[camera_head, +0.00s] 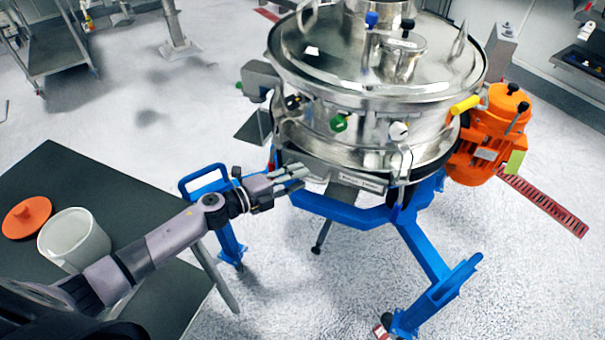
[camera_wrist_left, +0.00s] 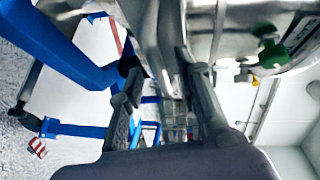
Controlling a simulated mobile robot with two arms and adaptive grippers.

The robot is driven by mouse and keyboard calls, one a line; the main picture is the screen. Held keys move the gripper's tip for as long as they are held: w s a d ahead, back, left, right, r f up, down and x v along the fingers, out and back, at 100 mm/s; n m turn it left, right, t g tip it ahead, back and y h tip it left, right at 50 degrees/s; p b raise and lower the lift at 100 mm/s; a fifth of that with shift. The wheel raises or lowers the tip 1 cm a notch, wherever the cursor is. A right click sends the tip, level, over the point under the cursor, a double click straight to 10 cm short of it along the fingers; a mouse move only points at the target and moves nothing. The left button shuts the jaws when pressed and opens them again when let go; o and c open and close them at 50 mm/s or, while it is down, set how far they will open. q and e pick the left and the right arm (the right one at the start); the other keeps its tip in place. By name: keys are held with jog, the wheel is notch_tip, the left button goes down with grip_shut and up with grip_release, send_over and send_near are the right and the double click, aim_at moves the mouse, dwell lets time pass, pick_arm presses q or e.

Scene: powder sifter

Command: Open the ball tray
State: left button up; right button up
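The sifter (camera_head: 370,110) is a large round steel drum on a blue frame. What looks like its ball tray (camera_head: 357,183), a flat metal piece with a dark label, is low on the near side of the drum, under the rim. My left gripper (camera_head: 300,178) is at the left end of this piece, close beneath the drum. In the left wrist view the gripper (camera_wrist_left: 160,80) has its two dark fingers apart, with metal edges of the sifter just beyond the tips. I cannot tell whether they touch. My right gripper is in neither view.
The blue frame legs (camera_head: 428,250) stand around the gripper's area. An orange motor (camera_head: 490,130) is on the right of the drum. A dark table (camera_head: 75,175) with a white tub (camera_head: 75,240) and orange lid (camera_head: 27,217) is on the left.

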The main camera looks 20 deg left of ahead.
pick_arm(q)
jog(key=shift+x, duration=1.1)
jog(key=shift+c, duration=0.5)
grip_shut()
